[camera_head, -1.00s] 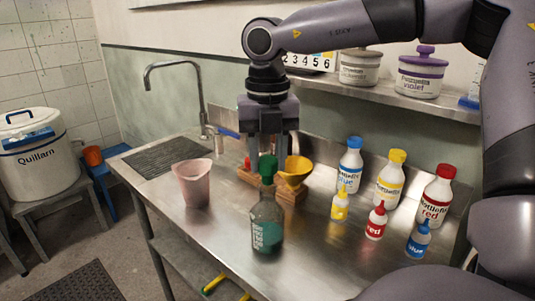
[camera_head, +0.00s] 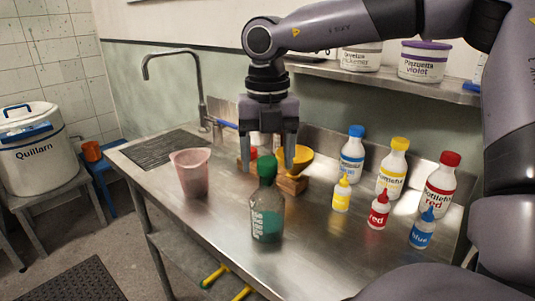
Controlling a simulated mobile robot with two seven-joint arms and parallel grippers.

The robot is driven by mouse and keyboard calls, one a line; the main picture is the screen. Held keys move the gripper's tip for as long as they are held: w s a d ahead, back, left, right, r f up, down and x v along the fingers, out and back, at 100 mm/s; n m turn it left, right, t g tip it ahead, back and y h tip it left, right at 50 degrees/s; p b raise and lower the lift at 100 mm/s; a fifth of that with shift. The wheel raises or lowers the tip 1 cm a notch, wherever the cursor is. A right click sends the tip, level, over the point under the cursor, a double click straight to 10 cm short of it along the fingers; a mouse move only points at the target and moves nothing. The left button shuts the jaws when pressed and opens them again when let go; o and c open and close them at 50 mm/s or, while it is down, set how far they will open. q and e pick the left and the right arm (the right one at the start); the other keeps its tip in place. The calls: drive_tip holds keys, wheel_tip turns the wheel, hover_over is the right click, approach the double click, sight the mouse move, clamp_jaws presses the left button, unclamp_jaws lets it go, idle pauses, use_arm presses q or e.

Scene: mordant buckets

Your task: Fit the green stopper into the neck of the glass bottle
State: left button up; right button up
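The glass bottle (camera_head: 267,222) stands upright on the steel worktop, with dark green contents and white markings. The green stopper (camera_head: 266,167) sits upright at the top of its neck; how deep it is seated cannot be seen. My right gripper (camera_head: 269,169) points down over the bottle. Its two fingers are apart, one on each side of the stopper, with visible gaps between. My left gripper is not in view.
A yellow funnel (camera_head: 299,160) on a wooden block (camera_head: 291,185) stands close behind the bottle. A pink beaker (camera_head: 191,173) is to the left. Several dye bottles, including a small yellow one (camera_head: 341,195), stand to the right. The front worktop is clear.

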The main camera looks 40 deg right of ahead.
drive_tip(key=shift+r, duration=0.1)
wheel_tip(320, 180, up, 7)
idle(0.6)
idle(0.4)
